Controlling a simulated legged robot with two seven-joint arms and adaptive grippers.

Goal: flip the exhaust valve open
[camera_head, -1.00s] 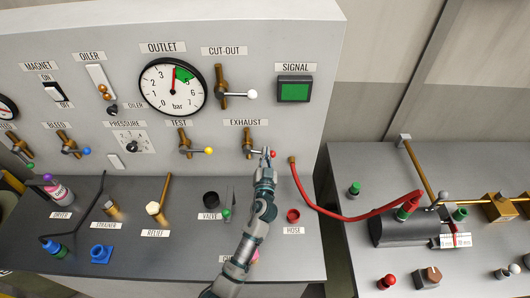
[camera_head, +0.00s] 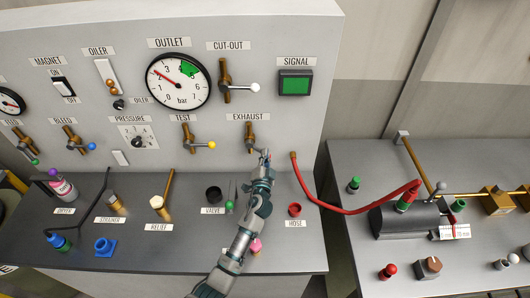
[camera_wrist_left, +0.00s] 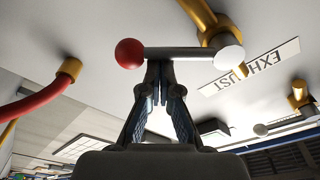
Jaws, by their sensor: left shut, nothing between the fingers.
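The exhaust valve (camera_head: 250,133) is a brass fitting on the grey panel under the EXHAUST label. My left gripper (camera_head: 265,154) is shut and empty at the lever. In the left wrist view its fingertips (camera_wrist_left: 160,68) are at the middle of the lever, on the desk side; I cannot tell if they touch. In the head view the gripper covers most of the lever. My right gripper is not in view.
The outlet gauge (camera_head: 179,81) has its needle pointing up and left. The cut-out valve (camera_head: 226,82) is above and the test valve (camera_head: 188,138) is to the left. A red hose (camera_head: 335,207) hangs close on the right. Several fittings stand on the desk below.

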